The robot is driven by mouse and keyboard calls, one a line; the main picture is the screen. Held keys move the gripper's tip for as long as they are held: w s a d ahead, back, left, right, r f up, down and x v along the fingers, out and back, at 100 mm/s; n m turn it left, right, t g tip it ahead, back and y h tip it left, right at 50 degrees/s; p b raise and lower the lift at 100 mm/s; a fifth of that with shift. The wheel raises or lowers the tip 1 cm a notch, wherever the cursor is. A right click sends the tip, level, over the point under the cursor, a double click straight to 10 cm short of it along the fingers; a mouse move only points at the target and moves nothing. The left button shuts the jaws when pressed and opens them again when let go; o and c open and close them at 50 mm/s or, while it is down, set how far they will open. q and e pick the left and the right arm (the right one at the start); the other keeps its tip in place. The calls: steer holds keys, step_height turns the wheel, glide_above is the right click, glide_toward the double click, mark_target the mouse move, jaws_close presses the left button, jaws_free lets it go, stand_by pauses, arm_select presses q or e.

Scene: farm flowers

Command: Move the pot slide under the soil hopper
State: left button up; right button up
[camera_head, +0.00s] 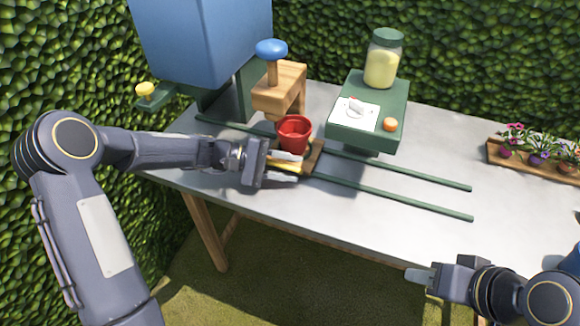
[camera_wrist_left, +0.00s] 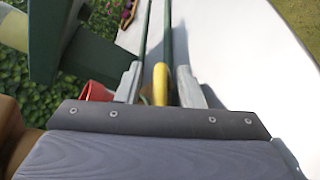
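The pot slide (camera_head: 316,157), a wooden carriage with a red pot (camera_head: 294,134) standing upright on it, sits on two green rails. Its yellow handle (camera_head: 287,167) points toward my left gripper (camera_head: 283,167). The handle also shows between the fingers in the left wrist view (camera_wrist_left: 160,84), with a gap beside the left finger, so the gripper looks open around it. The soil hopper (camera_head: 205,35), a big blue box on a green stand, is at the upper left. My right gripper (camera_head: 420,276) is at the lower right, away from the slide; its finger gap is unclear.
A wooden press (camera_head: 280,88) with a blue knob stands behind the pot. A green stand (camera_head: 367,112) holds a jar (camera_head: 383,60) and an orange button (camera_head: 390,124). A yellow knob (camera_head: 145,89) is beside the hopper. A flower tray (camera_head: 530,164) is at right. The rails' right part is clear.

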arm_select(q)
steer(key=shift+p+v, duration=1)
steer(key=shift+v, duration=3.5)
steer(key=d+r+n+y+p, duration=0.3)
steer(key=r+n+y+p, duration=0.45)
steer(key=y+p, duration=0.6)
steer(key=d+f+h, duration=0.1)
steer(key=f, duration=0.1)
steer(key=d+f+h+p, duration=0.1)
steer(key=f, duration=0.1)
steer(key=d+f+h+p, duration=0.1)
steer(key=f, duration=0.1)
steer(key=shift+w+d+f, duration=0.2)
steer(key=shift+w+f, duration=0.05)
steer(key=shift+f, duration=0.15)
jaws_close()
